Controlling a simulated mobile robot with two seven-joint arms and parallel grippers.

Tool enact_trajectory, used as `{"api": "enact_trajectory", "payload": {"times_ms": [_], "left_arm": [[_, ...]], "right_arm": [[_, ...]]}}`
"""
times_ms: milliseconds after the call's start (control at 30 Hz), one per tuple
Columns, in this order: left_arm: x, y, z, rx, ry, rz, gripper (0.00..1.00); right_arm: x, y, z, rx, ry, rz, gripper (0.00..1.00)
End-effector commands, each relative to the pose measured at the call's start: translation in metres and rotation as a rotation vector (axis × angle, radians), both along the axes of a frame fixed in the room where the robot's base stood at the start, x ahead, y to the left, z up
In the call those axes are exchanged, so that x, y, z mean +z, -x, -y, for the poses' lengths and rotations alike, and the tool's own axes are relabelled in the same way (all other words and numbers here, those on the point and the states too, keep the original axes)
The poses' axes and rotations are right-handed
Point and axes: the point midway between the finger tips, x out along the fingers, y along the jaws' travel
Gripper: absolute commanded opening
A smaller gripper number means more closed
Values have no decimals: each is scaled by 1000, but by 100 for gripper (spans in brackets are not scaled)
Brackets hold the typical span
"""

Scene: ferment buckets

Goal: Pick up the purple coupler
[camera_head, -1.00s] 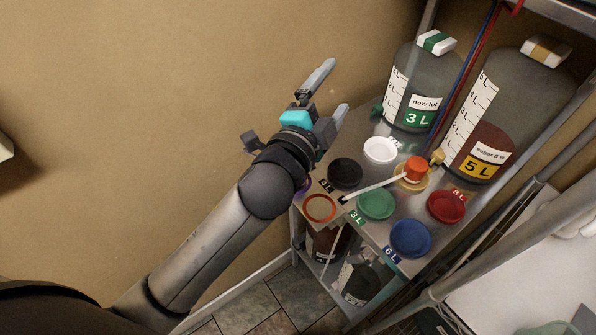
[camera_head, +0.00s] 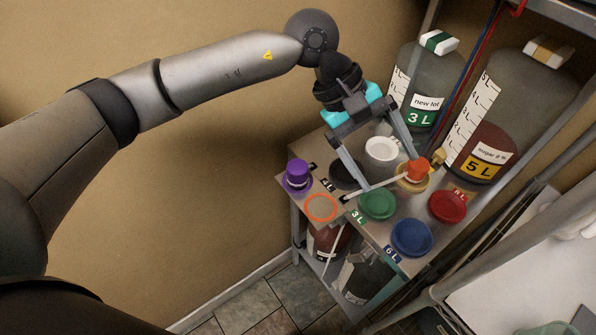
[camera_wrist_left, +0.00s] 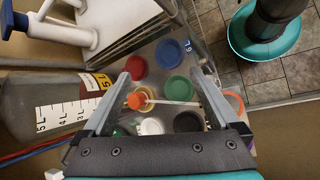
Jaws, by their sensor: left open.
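The purple coupler (camera_head: 298,173) stands upright on the left end of the shelf's top in the head view, beside the orange ring (camera_head: 321,208). In the left wrist view the spread fingers of the left gripper (camera_wrist_left: 160,80) frame the coloured lids. My right gripper is not in view.
Black, white (camera_head: 380,149), green (camera_head: 378,204), blue (camera_head: 411,237) and red (camera_head: 447,206) lids crowd the shelf's top. A white stick with an orange-red cap (camera_head: 417,168) lies across it. Large bottles marked 3 L (camera_head: 420,85) and 5 L (camera_head: 500,115) stand behind.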

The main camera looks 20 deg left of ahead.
Motion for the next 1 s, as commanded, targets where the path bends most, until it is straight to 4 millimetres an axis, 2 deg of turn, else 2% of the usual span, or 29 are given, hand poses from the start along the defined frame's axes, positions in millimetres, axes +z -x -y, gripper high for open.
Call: {"api": "enact_trajectory", "payload": {"times_ms": [33, 100, 200, 333, 467, 567, 800, 1000], "left_arm": [[-5, -14, -27, -38, -122, 65, 95], [-10, -28, -65, -91, -284, 127, 95], [-7, -44, -110, -144, -465, 178, 95], [-1, -54, -146, -180, -606, 200, 95], [-5, -56, -157, -192, -652, 201, 95], [-20, -56, -157, -192, -653, 197, 95], [-72, -56, -156, -192, -648, 197, 95], [-96, -57, -156, -191, -647, 202, 95]], "right_arm": [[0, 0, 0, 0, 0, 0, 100], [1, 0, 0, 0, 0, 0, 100], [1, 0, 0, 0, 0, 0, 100], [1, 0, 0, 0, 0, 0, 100], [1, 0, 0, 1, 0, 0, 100], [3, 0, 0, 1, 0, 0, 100], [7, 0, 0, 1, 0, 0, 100], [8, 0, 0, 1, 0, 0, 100]]}}
